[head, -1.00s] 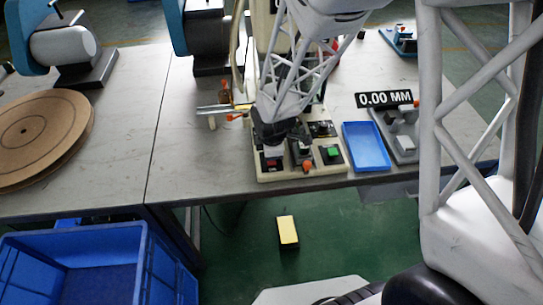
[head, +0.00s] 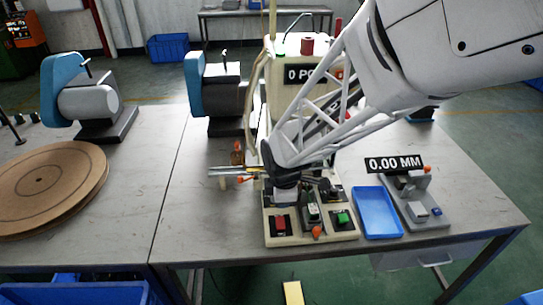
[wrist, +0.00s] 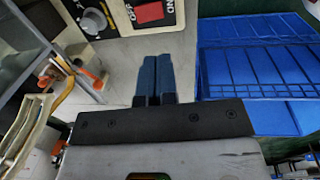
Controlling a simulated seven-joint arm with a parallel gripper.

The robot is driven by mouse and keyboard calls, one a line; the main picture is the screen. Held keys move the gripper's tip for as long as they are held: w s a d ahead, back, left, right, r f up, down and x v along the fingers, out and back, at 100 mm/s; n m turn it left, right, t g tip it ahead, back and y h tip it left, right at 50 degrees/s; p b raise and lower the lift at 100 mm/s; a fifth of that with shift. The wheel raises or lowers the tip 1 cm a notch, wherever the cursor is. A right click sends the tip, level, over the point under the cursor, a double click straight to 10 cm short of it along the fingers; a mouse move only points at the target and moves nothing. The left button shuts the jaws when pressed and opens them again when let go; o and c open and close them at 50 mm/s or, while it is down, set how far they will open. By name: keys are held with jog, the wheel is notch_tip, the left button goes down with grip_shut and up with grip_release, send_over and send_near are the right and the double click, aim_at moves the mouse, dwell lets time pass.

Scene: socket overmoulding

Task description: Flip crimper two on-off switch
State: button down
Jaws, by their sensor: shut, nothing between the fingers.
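The crimper (head: 305,80) with the "0 PC" display stands at the middle of the table, its cream control panel (head: 325,237) at the front. A red on-off switch (head: 280,224) sits at the panel's left. It also shows in the wrist view, a red rocker (wrist: 150,12) with OFF and ON lettering at the top edge. My gripper (wrist: 152,62) is shut and empty, its two blue fingers together, pointing toward the switch but apart from it. In the head view the wrist hangs just behind the switch and hides the fingertips. I cannot tell the rocker's position.
A green button (head: 343,217) and an orange-tipped lever (head: 317,231) sit right of the switch. A blue tray (head: 378,213) and a gauge with "0.00 MM" (head: 394,164) stand further right. Thin rods (head: 232,172) stick out left of the crimper. Blue crates (wrist: 260,60) show in the wrist view.

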jog(key=shift+s+r, duration=0.15)
jog(key=shift+r, duration=0.6)
jog(key=s+d+r+m, duration=0.5)
jog(key=s+r+m, duration=0.3)
jog(key=s+m, duration=0.1)
jog(key=s+d+r+m+t, duration=0.1)
jog(key=s+d+r+m, duration=0.4)
jog(key=s+r+m, duration=0.3)
jog(key=shift+s+d+r+m, duration=0.25)
jog(key=shift+s+m, duration=0.1)
jog(key=shift+m, duration=0.25)
